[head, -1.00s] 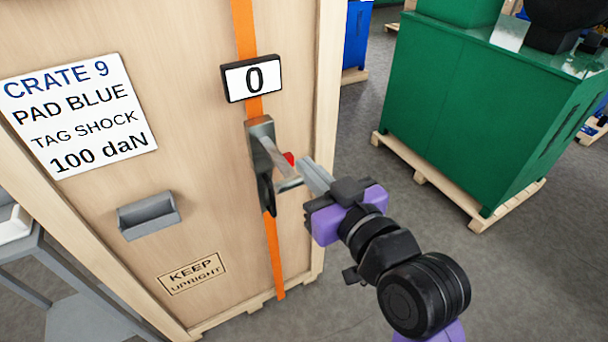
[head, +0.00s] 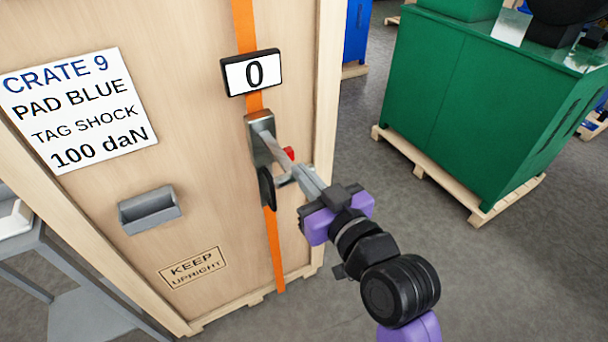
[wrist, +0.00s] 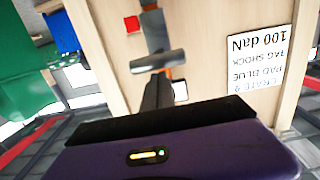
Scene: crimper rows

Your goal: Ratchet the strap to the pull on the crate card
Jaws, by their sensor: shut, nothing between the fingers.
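The crate card (head: 78,110) reads CRATE 9, PAD BLUE, TAG SHOCK, 100 daN; it shows upside down in the wrist view (wrist: 258,62). An orange strap (head: 277,255) runs down the crate face. The display (head: 252,73) on it reads 0. Below it is the grey ratchet (head: 260,128), whose lever (head: 277,150) slants out toward my gripper. My gripper (head: 308,180) is shut and empty, its fingertips at the lever's crossbar (wrist: 157,61). I cannot tell whether they touch it. A red part (head: 289,153) shows beside the lever.
A grey holder (head: 149,209) and a KEEP UPRIGHT mark (head: 193,268) are on the crate face. A grey table (head: 50,262) stands at the left. A green crate (head: 480,105) stands on a pallet at the right, with open floor (head: 500,270) before it.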

